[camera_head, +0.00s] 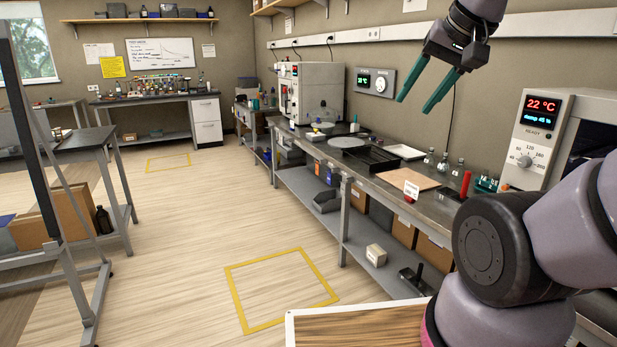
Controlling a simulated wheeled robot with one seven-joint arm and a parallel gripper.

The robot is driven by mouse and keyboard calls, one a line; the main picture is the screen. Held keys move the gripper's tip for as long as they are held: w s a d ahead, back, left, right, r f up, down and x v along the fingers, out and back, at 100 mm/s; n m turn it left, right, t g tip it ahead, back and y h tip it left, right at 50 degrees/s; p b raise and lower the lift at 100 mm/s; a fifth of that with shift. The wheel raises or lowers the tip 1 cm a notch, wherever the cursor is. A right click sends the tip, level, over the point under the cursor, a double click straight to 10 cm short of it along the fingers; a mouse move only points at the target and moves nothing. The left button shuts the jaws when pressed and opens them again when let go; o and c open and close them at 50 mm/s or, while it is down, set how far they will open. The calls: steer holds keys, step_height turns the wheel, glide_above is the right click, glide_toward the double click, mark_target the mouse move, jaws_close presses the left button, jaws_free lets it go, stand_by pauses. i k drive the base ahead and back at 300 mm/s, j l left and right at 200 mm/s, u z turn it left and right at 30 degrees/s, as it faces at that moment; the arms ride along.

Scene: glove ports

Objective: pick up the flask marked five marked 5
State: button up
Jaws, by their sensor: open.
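Several small clear flasks (443,163) with dark tops stand in a row near the back of the right-hand bench. They are too small for me to read any number, so I cannot tell which one is marked 5. My gripper (414,105) hangs in the air at the upper right, its two green fingers pointing down and to the left. It is open and empty. In the picture it is above the flasks and clear of them. Part of the bench to the right of the flasks is hidden behind my arm.
The long bench (385,187) carries a brown board (408,178), a small white sign (411,190), a black tray (365,159) and a red upright object (465,184). An oven (535,135) stands right of the flasks. The floor (200,230) left of the bench is largely clear.

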mark_target(442, 167)
steer(key=i+j, duration=0.1)
steer(key=i, duration=0.5)
steer(key=i+j+z, duration=0.1)
steer(key=i, duration=0.5)
steer(key=i+j+z, duration=0.1)
steer(key=i+z, duration=0.4)
steer(key=i+j+z, duration=0.25)
steer(key=z, duration=0.2)
steer(key=i+j+z, duration=0.25)
steer(key=z, duration=0.25)
steer(key=i+j+z, duration=0.15)
steer(key=j, duration=0.15)
steer(key=i+j+z, duration=0.1)
steer(key=j, duration=0.15)
steer(key=i+j+z, duration=0.15)
steer(key=j, duration=0.15)
steer(key=k, duration=0.05)
